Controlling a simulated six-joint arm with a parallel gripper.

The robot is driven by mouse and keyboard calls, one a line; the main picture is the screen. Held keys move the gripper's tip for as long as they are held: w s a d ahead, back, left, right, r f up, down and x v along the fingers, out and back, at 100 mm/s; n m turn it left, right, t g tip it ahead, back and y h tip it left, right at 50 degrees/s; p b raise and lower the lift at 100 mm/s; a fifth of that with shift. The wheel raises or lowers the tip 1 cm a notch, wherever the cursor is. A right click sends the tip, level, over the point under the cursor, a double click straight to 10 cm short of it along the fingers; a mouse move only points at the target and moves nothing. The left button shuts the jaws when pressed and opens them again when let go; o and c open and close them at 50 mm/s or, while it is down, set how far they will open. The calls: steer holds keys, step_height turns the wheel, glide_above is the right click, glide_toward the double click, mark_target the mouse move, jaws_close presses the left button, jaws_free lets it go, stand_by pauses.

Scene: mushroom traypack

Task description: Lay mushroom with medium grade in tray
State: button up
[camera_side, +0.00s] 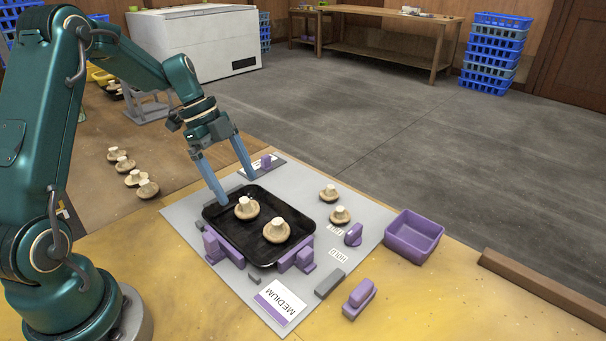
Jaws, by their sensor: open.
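A black tray (225,237) lies on the grey mat, held between purple blocks. Two mushrooms sit in it, stems up: one near the middle (247,208) and one toward the near right (276,230). A white card reading MEDIUM (281,301) lies in front of the tray. My gripper (238,189) is open, its blue fingers spread wide above the far part of the tray. Nothing shows between the fingers. Two more mushrooms (329,193) (340,215) lie on the mat right of the tray, near small labels.
Several mushrooms (135,177) lie in a row on the table at left. A purple bin (413,236) stands right of the mat. Purple blocks (359,298) and a grey block (329,283) lie near the mat's front right. A brown rail (545,288) edges the table at right.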

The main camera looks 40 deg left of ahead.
steer(key=w+v, duration=0.1)
steer(key=v, duration=0.5)
steer(key=s+d+r+n+t+y, duration=0.1)
steer(key=s+d+n+t+y, duration=0.1)
steer(key=s+d+n, duration=0.5)
steer(key=s+d+r+n+t+y, duration=0.2)
steer(key=s+d+n, duration=0.4)
steer(key=s+n, duration=0.2)
steer(key=shift+d+r, duration=0.3)
steer(key=shift+d, duration=0.1)
steer(key=shift+s, duration=0.1)
